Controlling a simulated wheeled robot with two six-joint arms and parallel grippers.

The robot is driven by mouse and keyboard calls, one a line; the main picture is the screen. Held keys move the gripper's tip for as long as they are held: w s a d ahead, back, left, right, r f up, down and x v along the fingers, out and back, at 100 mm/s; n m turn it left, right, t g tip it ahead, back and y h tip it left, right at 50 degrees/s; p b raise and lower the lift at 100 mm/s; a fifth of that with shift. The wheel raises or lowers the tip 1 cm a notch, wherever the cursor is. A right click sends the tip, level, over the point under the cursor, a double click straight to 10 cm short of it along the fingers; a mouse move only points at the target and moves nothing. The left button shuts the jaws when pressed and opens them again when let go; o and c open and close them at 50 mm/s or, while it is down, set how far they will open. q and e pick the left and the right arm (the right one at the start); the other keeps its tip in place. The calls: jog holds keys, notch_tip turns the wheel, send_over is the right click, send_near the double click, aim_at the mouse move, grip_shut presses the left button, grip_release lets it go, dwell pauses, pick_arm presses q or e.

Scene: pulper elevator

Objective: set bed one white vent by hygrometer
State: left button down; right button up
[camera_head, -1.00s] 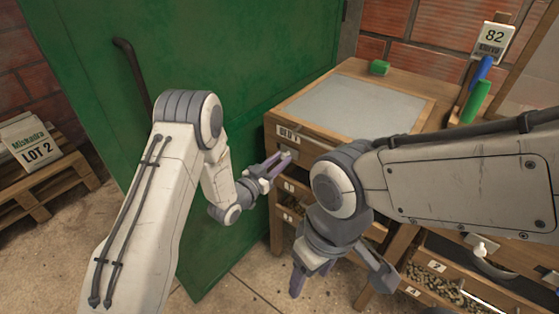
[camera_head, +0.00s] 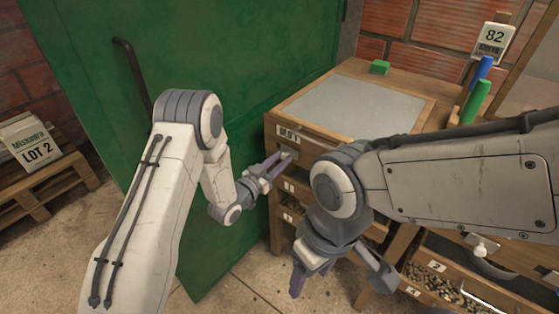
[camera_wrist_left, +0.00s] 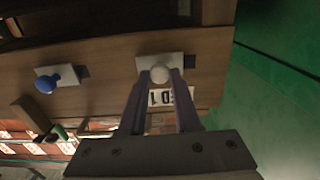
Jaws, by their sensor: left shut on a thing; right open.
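The white vent knob (camera_wrist_left: 160,73) sits on a small pale plate under the wooden front edge of the bed cabinet. My left gripper (camera_head: 281,158) reaches it from the left; in the left wrist view its fingers (camera_wrist_left: 161,80) are shut around the knob. The bed one label (camera_head: 287,133) is on the cabinet front just above the fingers. The hygrometer (camera_head: 493,38) at the back right reads 82; the small line under the number is too blurred to read. My right gripper (camera_head: 340,275) is open and empty, low in front of the cabinet.
A blue knob (camera_wrist_left: 47,80) on a similar plate is left of the white one in the left wrist view. A green door (camera_head: 200,70) stands beside my left arm. Drawers of beans (camera_head: 432,280) and another white knob (camera_head: 481,247) are at lower right.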

dwell(0.3)
pick_arm(q)
jog(key=w+a, duration=0.1)
jog(key=w+a+b, duration=0.1)
jog(key=a, duration=0.1)
jog(key=shift+d, duration=0.1)
jog(key=c, duration=0.6)
grip_release()
jog(key=shift+c, duration=0.2)
send_near(281, 147)
jog(key=v, duration=0.5)
jog(key=shift+a+f, duration=0.3)
jog(key=shift+d, duration=0.1)
